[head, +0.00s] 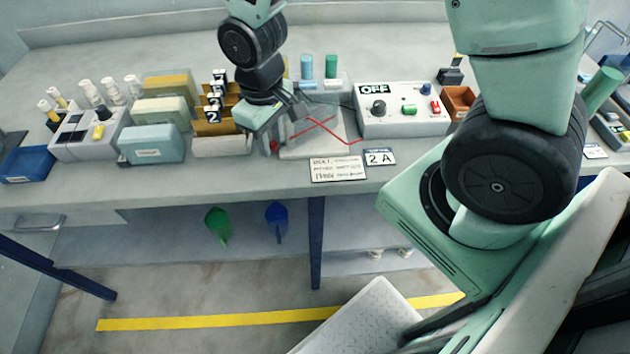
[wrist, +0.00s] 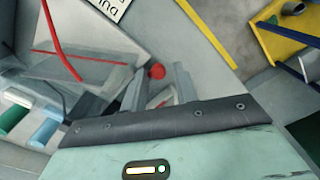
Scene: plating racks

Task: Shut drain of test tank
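The test tank (head: 335,140) looks like a clear-walled box on the bench, with red wires at it, left of the white control box. It also shows in the wrist view (wrist: 95,62). A small round red knob (wrist: 157,71), probably the drain handle, sits beside the tank; a small red part at the tank's left side (head: 274,146) shows in the head view. My gripper (head: 297,106) is above the tank's left side. In the wrist view its fingers (wrist: 159,82) are apart, with the knob seen between and just beyond the tips. Contact cannot be told.
The control box (head: 405,113) reads OFF. A rack with numbered cards (head: 215,125) stands close left of my gripper, beside coloured boxes (head: 152,143). Blue and green cylinders (head: 307,67) stand behind the tank.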

